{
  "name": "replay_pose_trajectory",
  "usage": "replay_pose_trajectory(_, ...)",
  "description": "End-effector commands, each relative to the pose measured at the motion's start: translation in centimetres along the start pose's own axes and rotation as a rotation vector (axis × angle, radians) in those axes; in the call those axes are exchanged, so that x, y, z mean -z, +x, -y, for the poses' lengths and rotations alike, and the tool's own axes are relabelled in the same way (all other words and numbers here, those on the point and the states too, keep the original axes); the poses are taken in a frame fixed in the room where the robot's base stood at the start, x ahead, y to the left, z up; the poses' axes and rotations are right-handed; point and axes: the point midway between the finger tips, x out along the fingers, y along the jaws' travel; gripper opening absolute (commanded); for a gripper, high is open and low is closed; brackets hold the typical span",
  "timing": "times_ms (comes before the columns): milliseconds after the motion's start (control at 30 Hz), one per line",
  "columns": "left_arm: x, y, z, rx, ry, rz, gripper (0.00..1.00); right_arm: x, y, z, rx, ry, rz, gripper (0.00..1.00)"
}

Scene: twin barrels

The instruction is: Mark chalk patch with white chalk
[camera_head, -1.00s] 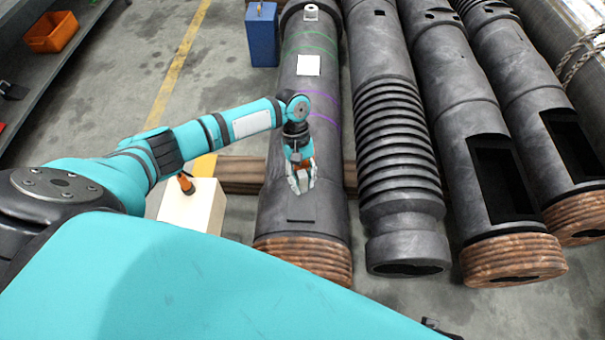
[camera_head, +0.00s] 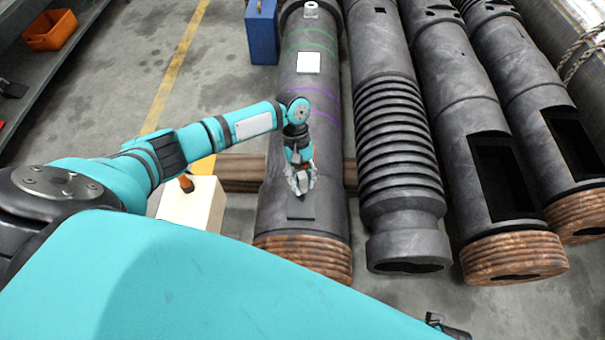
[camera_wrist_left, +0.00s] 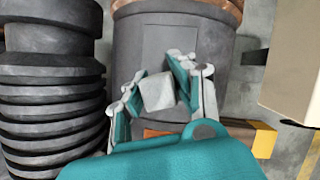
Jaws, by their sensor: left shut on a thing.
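My left gripper (camera_head: 301,184) is over the near part of the leftmost dark barrel (camera_head: 276,205). It is shut on a pale block, the white chalk (camera_wrist_left: 157,92), which shows between its fingers in the left wrist view. A flat dark rectangle, likely the chalk patch (camera_head: 301,212), lies on the barrel just nearer than the fingertips. It also shows in the left wrist view (camera_wrist_left: 168,42), partly hidden by the gripper. I cannot tell whether the chalk touches the barrel. No mark is visible on the rectangle. Only an unclear dark part, possibly my right gripper, shows at the bottom edge.
A white square (camera_head: 309,62) and green and purple lines are farther up the barrel. Other dark barrels (camera_head: 402,185) lie close on the right. A pale box (camera_head: 190,205) with an orange-handled item stands left. A blue box (camera_head: 262,38) stands behind.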

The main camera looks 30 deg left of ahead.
Motion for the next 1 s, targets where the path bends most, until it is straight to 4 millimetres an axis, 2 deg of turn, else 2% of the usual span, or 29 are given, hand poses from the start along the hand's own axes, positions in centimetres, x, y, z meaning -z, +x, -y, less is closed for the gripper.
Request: replay_pose_trajectory(1000, 0.5, 1.1, 0.0, 0.000, 0.000, 0.000, 0.00, 0.3, -0.6, 0.0, 0.000, 0.001, -0.005, 0.83)
